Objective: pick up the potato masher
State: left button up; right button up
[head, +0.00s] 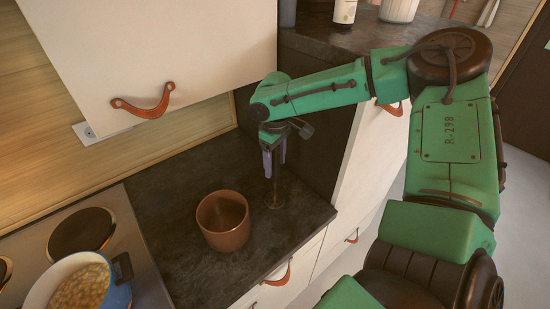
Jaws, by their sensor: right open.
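My right gripper (272,160) points down over the back right part of the dark counter, behind and to the right of a brown pot. It is open. A thin upright shape with a flat brownish foot, which looks like the potato masher (275,197), stands on the counter right below the fingers. Its upper part is hidden by or lies between the fingers; I cannot tell if they touch it. My left gripper is not in view.
The brown pot (223,220) stands open on the counter (180,180). A blue-and-white pan (75,285) with food sits on the stove (130,240) at lower left. A white wall cabinet (170,45) with a leather pull hangs above. A taller dark shelf is behind my right arm.

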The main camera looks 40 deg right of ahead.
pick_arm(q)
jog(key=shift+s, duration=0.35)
pick_arm(e)
jog(key=shift+w, duration=0.1)
grip_shut()
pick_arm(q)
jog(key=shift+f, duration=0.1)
pick_arm(e)
jog(key=shift+r, duration=0.1)
jog(key=shift+r, duration=0.35)
pick_arm(q)
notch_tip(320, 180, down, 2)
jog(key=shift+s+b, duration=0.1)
jog(key=shift+b, duration=0.9)
pick_arm(e)
notch_tip(320, 180, up, 19)
